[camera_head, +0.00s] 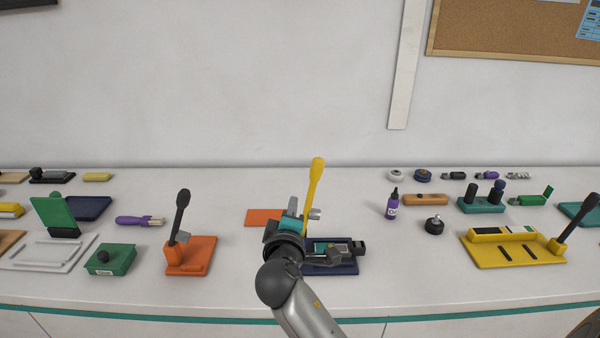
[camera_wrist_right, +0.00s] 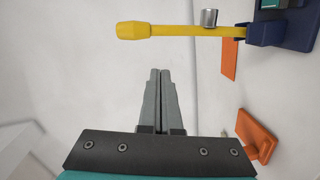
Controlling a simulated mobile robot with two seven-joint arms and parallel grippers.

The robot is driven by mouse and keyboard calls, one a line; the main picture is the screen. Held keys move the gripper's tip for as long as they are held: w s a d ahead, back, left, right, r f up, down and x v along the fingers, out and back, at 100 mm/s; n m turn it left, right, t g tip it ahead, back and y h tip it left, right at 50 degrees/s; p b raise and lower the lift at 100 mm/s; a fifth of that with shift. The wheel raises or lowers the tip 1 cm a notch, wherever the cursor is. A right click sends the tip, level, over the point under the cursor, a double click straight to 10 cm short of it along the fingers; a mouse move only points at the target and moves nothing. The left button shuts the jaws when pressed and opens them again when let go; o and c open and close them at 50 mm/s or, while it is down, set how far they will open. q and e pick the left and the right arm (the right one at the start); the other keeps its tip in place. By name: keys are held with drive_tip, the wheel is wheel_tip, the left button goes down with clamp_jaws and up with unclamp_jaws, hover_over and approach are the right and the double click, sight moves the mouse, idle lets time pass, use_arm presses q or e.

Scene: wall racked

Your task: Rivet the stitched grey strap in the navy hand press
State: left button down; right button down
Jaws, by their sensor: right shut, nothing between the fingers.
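The navy hand press (camera_head: 345,269) stands at the front middle of the bench, its yellow lever (camera_head: 315,185) upright. In the right wrist view the lever (camera_wrist_right: 180,30) runs across the top, with the press base (camera_wrist_right: 302,38) at the upper right. My right gripper (camera_head: 293,206) is beside the lever's left side in the head view. Its fingers (camera_wrist_right: 158,72) are shut, empty and apart from the lever in the wrist view. My wrist hides part of the press. A small teal and grey area shows on the press; I cannot pick out the stitched grey strap. My left gripper is not in view.
An orange mat (camera_head: 263,217) lies left of the press. An orange press (camera_head: 190,262) with a dark lever stands farther left. A yellow press (camera_head: 500,255), purple bottle (camera_head: 392,205) and black knob (camera_head: 434,226) are at right. Bench is clear between orange and navy presses.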

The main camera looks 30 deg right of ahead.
drive_tip(key=w+d+r+n+t, duration=0.1)
drive_tip(key=w+d+r, duration=0.15)
drive_tip(key=w, duration=0.25)
drive_tip(key=w+d+r, duration=0.1)
drive_tip(key=w+d, duration=0.2)
drive_tip(key=w, duration=0.3)
drive_tip(key=shift+h, duration=0.3)
drive_tip(key=s, duration=0.1)
drive_tip(key=s+d+p, duration=0.1)
drive_tip(key=s+d+f+p, duration=0.1)
drive_tip(key=shift+s, duration=0.35)
drive_tip(key=shift+s, duration=0.1)
